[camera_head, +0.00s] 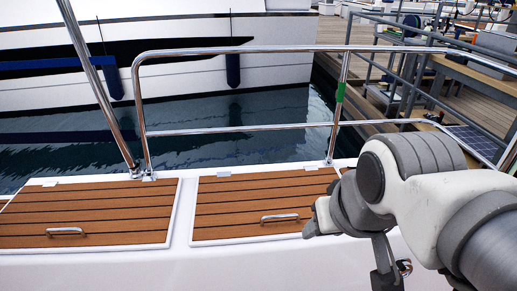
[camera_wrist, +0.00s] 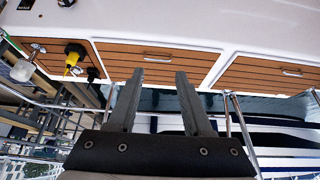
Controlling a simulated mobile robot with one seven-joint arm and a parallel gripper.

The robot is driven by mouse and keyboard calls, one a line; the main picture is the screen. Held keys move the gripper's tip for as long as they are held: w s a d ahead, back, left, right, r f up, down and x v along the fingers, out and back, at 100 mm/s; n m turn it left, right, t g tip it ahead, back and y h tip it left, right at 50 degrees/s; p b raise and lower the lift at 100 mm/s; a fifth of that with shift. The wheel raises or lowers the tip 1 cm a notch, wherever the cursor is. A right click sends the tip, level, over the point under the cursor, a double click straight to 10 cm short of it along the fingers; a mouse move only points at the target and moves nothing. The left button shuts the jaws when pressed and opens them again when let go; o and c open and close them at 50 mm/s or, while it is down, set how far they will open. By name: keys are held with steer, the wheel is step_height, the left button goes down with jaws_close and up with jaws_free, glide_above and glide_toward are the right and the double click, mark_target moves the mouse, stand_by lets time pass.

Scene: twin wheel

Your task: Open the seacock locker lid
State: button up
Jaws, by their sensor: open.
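Two closed teak-slatted locker lids lie side by side on the white deck: a left lid (camera_head: 110,205) with a metal handle (camera_head: 65,231), and a right lid (camera_head: 230,195) with a metal handle (camera_head: 280,217). No label shows which is the seacock locker. In the wrist view, one lid (camera_wrist: 118,66) has its handle (camera_wrist: 158,58) just beyond the gap between my fingertips. Another lid (camera_wrist: 250,75) with a handle (camera_wrist: 291,73) is to the right. My gripper (camera_wrist: 158,76) is open and empty, apart from the handle. My arm hides part of the deck in the head view.
A steel rail (camera_head: 240,49) runs along the deck's outer edge, with water beyond. Another white hull (camera_head: 190,80) lies across the water. A dock with grey railings (camera_head: 420,70) is at right. A yellow-and-black fitting (camera_wrist: 73,57) shows at left in the wrist view.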

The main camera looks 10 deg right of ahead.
steer(key=shift+c, duration=0.4)
steer(key=n+g+p, duration=0.3)
steer(key=n+p, duration=0.5)
steer(key=n, duration=1)
glide_above(279, 217)
steer(key=s, duration=0.3)
steer(key=s+f+x, duration=0.1)
steer(key=s+x, duration=0.2)
steer(key=x, duration=0.9)
steer(key=b+x, duration=0.3)
steer(key=x, duration=1.3)
steer(key=shift+s+f+b, duration=0.15)
steer(key=shift+b, duration=0.15)
jaws_close()
